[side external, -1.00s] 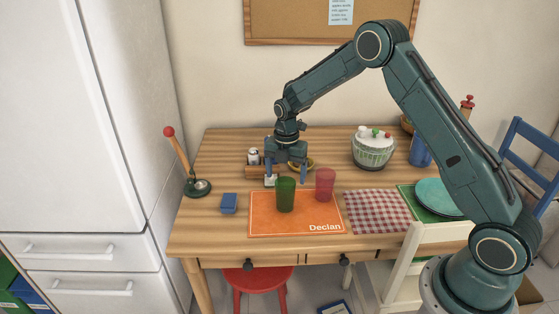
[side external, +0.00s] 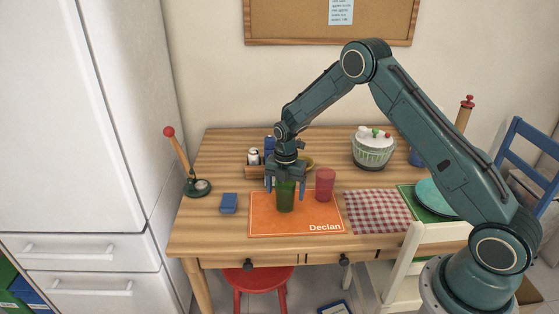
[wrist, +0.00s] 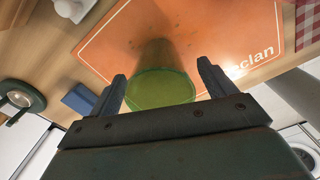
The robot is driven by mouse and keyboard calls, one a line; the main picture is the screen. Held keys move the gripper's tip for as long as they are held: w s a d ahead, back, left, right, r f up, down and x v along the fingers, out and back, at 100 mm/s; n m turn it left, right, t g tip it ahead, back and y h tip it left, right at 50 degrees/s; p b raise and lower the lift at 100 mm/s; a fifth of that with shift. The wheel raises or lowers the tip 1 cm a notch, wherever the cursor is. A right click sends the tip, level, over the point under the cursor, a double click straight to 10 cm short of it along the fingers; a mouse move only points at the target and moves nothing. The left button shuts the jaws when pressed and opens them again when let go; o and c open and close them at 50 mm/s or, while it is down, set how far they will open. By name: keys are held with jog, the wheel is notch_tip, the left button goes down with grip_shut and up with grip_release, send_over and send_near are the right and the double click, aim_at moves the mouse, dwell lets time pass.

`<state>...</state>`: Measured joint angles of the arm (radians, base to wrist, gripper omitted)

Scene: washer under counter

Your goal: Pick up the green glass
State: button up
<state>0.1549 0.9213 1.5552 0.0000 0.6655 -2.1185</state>
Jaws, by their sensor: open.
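The green glass (side external: 286,197) stands upright on the orange placemat (side external: 322,228) marked "Declan". My gripper (side external: 285,194) is open and points down at the glass, with its body just above the rim and hiding the top of it. In the wrist view the green glass (wrist: 160,88) lies between the two spread fingers of my gripper (wrist: 162,80), and a gap shows on each side near the rim. The fingers are not closed on it.
A pink glass (side external: 325,184) stands close to the right of the green glass. A blue block (side external: 229,203) lies left of the placemat. A shaker (side external: 253,157) in a wooden holder stands behind. A checkered cloth (side external: 376,211) lies to the right.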

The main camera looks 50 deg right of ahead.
jog(key=shift+c, duration=0.4)
jog(key=c, duration=1.1)
notch_tip(320, 180, up, 20)
dwell(0.3)
dwell(0.4)
